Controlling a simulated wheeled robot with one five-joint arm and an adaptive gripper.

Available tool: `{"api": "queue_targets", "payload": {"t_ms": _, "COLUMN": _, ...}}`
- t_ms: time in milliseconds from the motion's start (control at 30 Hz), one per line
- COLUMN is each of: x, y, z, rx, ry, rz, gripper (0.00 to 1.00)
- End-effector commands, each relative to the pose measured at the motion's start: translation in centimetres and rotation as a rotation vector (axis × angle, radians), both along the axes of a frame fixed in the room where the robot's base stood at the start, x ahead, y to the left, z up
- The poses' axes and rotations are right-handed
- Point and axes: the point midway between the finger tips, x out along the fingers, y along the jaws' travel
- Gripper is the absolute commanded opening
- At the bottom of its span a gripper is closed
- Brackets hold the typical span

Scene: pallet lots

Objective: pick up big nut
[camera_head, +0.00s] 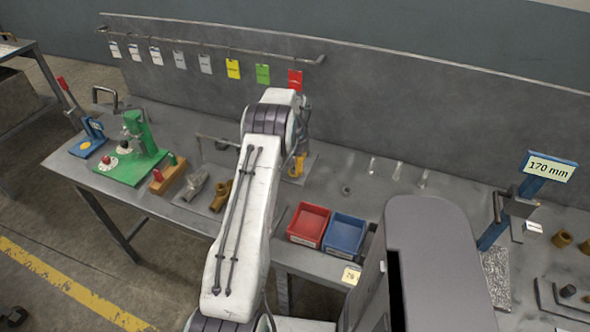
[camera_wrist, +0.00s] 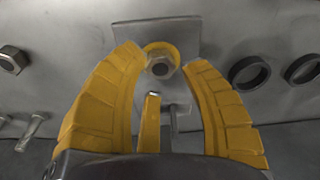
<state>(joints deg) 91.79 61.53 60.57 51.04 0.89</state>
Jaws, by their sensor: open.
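My gripper (camera_wrist: 160,58) has yellow fingers spread wide in the wrist view, with nothing held between them. A grey hexagonal piece (camera_wrist: 162,68), like a nut or bolt head, shows in the gap between the fingertips, with a yellow rounded part behind it, on a grey plate (camera_wrist: 180,34). I cannot tell whether the fingers touch it. A separate dark hex nut (camera_wrist: 13,61) lies at the far left of the wrist view, clear of the fingers. A small nut (camera_head: 347,188) also shows on the bench in the head view, right of my gripper (camera_head: 297,167), which is partly hidden by my arm.
Two dark rings (camera_wrist: 248,72) lie right of the fingers, and a bolt (camera_wrist: 32,130) at lower left. On the bench are a red bin (camera_head: 309,225), a blue bin (camera_head: 344,234) and a green fixture (camera_head: 140,155). A grey back panel (camera_head: 420,110) stands behind.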

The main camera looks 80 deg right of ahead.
Motion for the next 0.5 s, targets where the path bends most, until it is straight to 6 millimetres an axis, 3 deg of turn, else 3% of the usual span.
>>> {"api": "queue_targets", "payload": {"t_ms": 200, "x": 0.0, "y": -0.3, "z": -2.0, "rx": 0.0, "ry": 0.0, "rz": 0.0, "gripper": 0.4}}
{"api": "queue_targets", "payload": {"t_ms": 500, "x": 0.0, "y": -0.3, "z": -2.5, "rx": -0.002, "ry": 0.0, "rz": 0.0, "gripper": 0.4}}
